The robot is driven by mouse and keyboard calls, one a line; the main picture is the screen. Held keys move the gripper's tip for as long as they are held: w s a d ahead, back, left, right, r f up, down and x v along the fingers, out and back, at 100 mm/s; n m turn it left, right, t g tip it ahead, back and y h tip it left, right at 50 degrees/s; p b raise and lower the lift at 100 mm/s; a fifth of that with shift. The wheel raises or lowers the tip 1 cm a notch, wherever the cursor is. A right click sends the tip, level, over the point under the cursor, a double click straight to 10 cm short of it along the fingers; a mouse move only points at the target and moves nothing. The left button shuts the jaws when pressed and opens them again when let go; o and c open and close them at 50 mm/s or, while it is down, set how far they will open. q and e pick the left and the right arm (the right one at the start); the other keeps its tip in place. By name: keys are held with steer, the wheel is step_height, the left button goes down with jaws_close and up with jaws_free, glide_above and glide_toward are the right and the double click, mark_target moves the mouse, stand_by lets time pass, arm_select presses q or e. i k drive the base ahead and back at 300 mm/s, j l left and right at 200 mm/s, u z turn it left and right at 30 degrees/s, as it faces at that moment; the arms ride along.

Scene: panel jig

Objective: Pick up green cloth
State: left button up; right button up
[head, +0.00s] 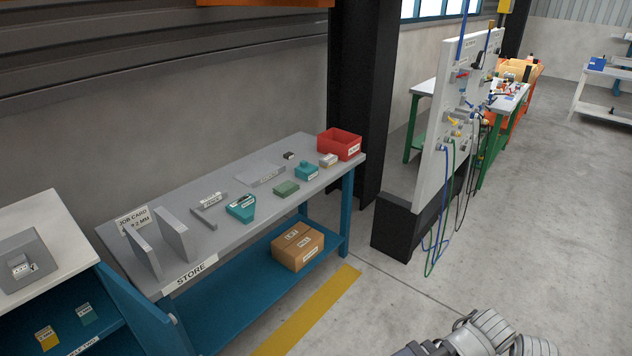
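A green, flat, folded-looking item, which fits the green cloth (286,188), lies near the front edge of the grey store table (232,225). It is between a teal item (241,208) on its left and a teal block (306,170) on its right and farther back. Nothing is touching it from above. Grey links of my own arm show at the bottom right, well away from the table. No gripper fingers are visible in the head view.
A red bin (339,144) stands at the table's right end, and upright grey plates (173,234) stand at its left end. A cardboard box (298,246) sits on the blue lower shelf. A white panel (456,120) with hanging cables stands to the right. The floor in front is clear.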

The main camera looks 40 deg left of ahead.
mark_target(284, 188)
steer(key=i+u, duration=0.45)
steer(key=i, duration=0.25)
steer(key=i+l+u, duration=0.25)
steer(key=i+u, duration=0.15)
steer(key=i, duration=0.25)
steer(key=i+j+u, duration=0.1)
steer(key=u, duration=0.35)
steer(key=i+u, duration=0.6)
steer(key=u, duration=0.25)
steer(key=i+l+u, duration=0.2)
steer(key=u, duration=0.2)
steer(key=i+l+u, duration=0.1)
steer(key=i+u, duration=0.4)
steer(key=k, duration=0.05)
